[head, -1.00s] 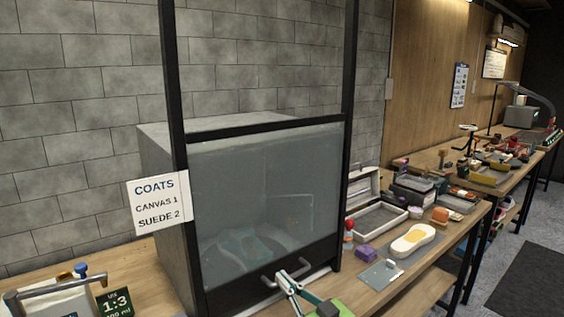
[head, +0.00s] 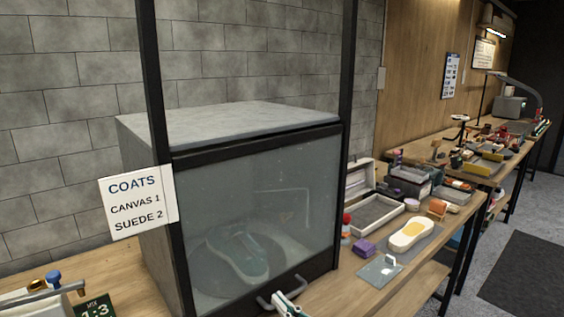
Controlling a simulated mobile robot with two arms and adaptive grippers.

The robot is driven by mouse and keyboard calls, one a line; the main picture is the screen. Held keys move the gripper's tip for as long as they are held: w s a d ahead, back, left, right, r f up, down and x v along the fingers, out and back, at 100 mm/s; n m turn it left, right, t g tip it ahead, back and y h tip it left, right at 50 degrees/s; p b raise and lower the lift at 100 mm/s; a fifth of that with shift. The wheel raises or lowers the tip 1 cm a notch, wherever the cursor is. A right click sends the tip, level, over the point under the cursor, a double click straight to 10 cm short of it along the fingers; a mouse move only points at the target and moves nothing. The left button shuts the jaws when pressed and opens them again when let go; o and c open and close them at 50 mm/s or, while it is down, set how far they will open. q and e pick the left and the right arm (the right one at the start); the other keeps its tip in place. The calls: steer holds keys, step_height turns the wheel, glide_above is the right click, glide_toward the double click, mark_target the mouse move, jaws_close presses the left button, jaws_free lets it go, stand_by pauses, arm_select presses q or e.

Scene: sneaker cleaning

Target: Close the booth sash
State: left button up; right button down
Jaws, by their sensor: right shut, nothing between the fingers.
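The booth (head: 210,121) is a grey box on the bench with a black frame in front. Its sash (head: 262,215) is a glass pane with black rails. It is low in the frame, its top rail just below the booth's roof edge and its bottom rail near bench level. I cannot tell whether any gap is left under it. A grey bar handle (head: 268,304) is on the bottom rail. A sneaker (head: 240,257) shows through the glass. My left gripper is out of view.
A sign reading COATS (head: 137,202) hangs at the booth's left post. Right of the booth are an open grey case (head: 377,214), a purple block (head: 363,247), a white sole-shaped piece (head: 411,234) and a grey plate (head: 380,271). Bottles stand at lower left.

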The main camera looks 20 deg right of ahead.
steer(key=r+p, duration=0.2)
steer(key=w+r+p, duration=0.1)
steer(key=p, duration=0.1)
steer(key=shift+r, duration=0.4)
steer(key=b+v, duration=0.2)
steer(key=v, duration=0.8)
steer(key=shift+s, duration=0.15)
